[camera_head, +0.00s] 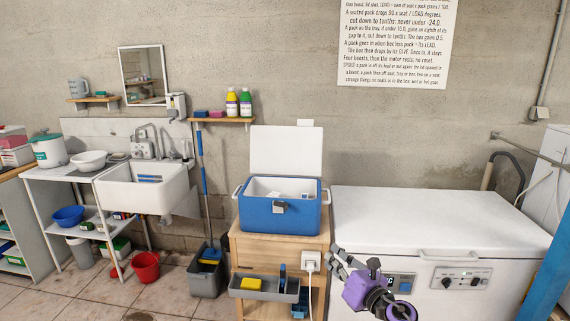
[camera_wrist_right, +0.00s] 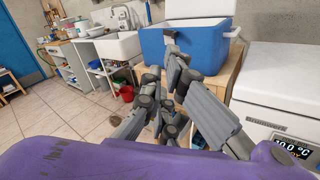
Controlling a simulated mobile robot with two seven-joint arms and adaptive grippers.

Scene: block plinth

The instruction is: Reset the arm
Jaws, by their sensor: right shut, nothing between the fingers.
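My right gripper (camera_head: 337,258) has a purple wrist and grey fingers. In the head view it is at the lower right, in front of the white chest freezer (camera_head: 430,210) and to the right of the wooden stand (camera_head: 262,246). Its fingers point up and left, and it is shut and empty. In the right wrist view its grey fingers (camera_wrist_right: 168,85) show in front of the blue cool box (camera_wrist_right: 195,45). In the head view the cool box (camera_head: 283,215) stands on the stand with its white lid open. My left gripper is not in view.
A grey tray (camera_head: 248,293) with a yellow block hangs on the stand's front. A white socket box (camera_head: 312,260) is on its right side, close to the gripper. A sink (camera_head: 145,190) and red bucket (camera_head: 146,268) are left. Tiled floor is clear at lower left.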

